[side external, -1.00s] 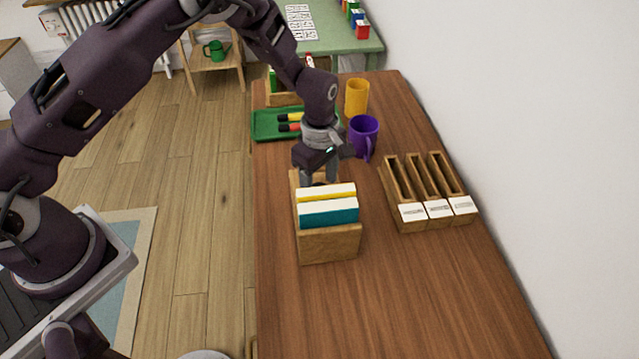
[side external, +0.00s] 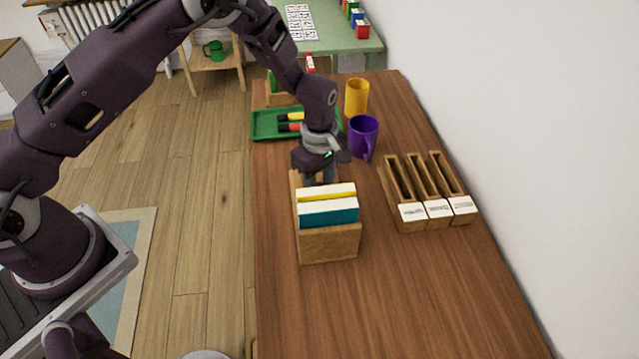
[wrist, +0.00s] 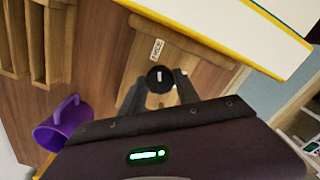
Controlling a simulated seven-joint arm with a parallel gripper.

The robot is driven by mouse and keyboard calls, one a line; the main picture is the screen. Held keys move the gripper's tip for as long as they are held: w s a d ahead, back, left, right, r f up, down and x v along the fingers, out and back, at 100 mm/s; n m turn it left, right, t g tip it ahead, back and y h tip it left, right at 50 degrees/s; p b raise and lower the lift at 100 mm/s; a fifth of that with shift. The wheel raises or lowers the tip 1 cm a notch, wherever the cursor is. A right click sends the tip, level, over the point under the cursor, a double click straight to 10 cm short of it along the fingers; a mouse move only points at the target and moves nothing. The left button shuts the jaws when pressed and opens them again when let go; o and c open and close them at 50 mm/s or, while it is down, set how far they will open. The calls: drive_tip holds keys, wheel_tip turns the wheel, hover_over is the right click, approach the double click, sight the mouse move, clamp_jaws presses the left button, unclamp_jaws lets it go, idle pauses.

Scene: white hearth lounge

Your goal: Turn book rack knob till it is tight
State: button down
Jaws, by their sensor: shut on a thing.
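The wooden book rack (side external: 328,245) stands on the brown table, holding a few upright books (side external: 328,212) with teal, yellow and white showing. In the wrist view, a round black knob (wrist: 160,77) with a pale mark on its top sits at the rack's far end. A small printed label (wrist: 157,49) lies beside it. My gripper (side external: 319,180) points down behind the books. In the wrist view its two fingers (wrist: 160,88) are on either side of the knob, shut on it. The books hide the knob in the side view.
A purple mug (side external: 363,137) stands close to my gripper on the right, with a yellow cup (side external: 356,97) behind it. A green tray (side external: 268,124) with markers lies behind the rack. Wooden slotted holders (side external: 428,190) stand at right. The front of the table is clear.

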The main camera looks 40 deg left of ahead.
drive_tip(key=m, duration=0.5)
drive_tip(key=shift+m, duration=0.4)
drive_tip(key=m, duration=1.1)
drive_tip(key=shift+m, duration=0.4)
drive_tip(key=m, duration=0.5)
drive_tip(key=shift+m, duration=0.3)
drive_tip(key=c, duration=0.9)
unclamp_jaws()
